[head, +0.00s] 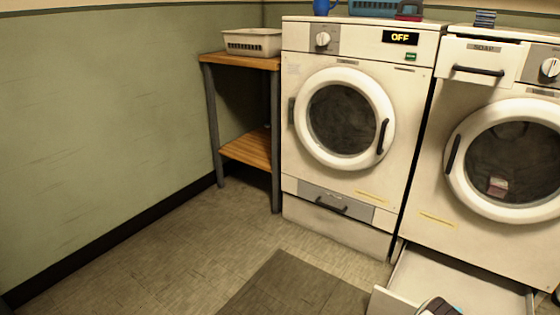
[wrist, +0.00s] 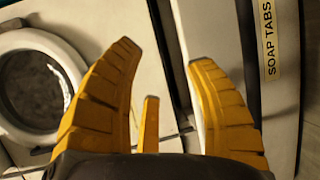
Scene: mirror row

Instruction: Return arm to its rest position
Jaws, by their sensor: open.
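My gripper (wrist: 163,52) shows in the wrist view with its yellow fingers spread apart and nothing held between them. Behind the fingers are a pale machine front and a dark vertical gap. The gripper's fingers cannot be made out in the head view. A small grey and white rounded part (head: 438,307) shows at the bottom edge there, and I cannot tell if it is mine.
The left washer (head: 300,170) reads OFF, its door shut. The right machine (head: 430,180) has its bottom drawer (head: 450,285) pulled out, jutting over the floor. A wooden shelf (head: 235,62) holds a basket (head: 250,43). Floor (head: 170,260) at left is clear. A SOAP TABS label (wrist: 270,45) is near.

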